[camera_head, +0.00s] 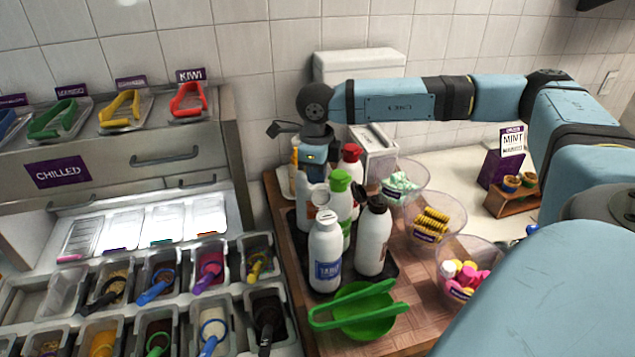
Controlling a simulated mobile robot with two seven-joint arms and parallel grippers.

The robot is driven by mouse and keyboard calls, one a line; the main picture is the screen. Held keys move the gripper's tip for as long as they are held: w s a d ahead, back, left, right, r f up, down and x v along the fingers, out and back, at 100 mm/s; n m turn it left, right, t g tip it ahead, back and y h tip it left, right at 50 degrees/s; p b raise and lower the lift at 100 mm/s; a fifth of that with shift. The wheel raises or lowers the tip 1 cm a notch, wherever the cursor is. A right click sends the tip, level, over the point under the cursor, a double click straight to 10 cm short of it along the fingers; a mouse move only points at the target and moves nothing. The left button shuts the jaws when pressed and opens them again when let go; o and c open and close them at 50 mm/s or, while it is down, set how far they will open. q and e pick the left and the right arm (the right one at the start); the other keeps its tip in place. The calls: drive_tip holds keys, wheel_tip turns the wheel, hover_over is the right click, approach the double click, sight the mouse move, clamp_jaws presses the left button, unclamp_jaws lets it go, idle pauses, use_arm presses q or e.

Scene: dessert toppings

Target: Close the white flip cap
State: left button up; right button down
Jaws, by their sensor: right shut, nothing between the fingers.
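A white bottle (326,258) with a blue label stands upright at the front of a dark tray on the wooden counter. Its white flip cap (326,215) is on top, and a rounded white piece, which looks like the raised lid (320,194), stands up behind it. My right gripper (315,163) points down just above and behind this cap, among the bottle tops. It is shut and empty; its fingertips are hard to make out, and I cannot tell whether they touch the lid. My left gripper is not in view.
Bottles with a green cap (340,180), a black cap (377,204) and a red cap (352,153) crowd close by. Green tongs and a green dish (362,312) lie in front. Topping bowls (467,262) stand right; the chilled topping bins are left.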

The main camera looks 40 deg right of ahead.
wheel_tip(320, 180, up, 9)
drive_tip(key=s+p, duration=0.1)
drive_tip(key=p, duration=0.3)
drive_tip(key=shift+s+a+f, duration=0.15)
drive_tip(key=shift+a+f, duration=0.05)
drive_tip(key=shift+a, duration=0.15)
idle(0.5)
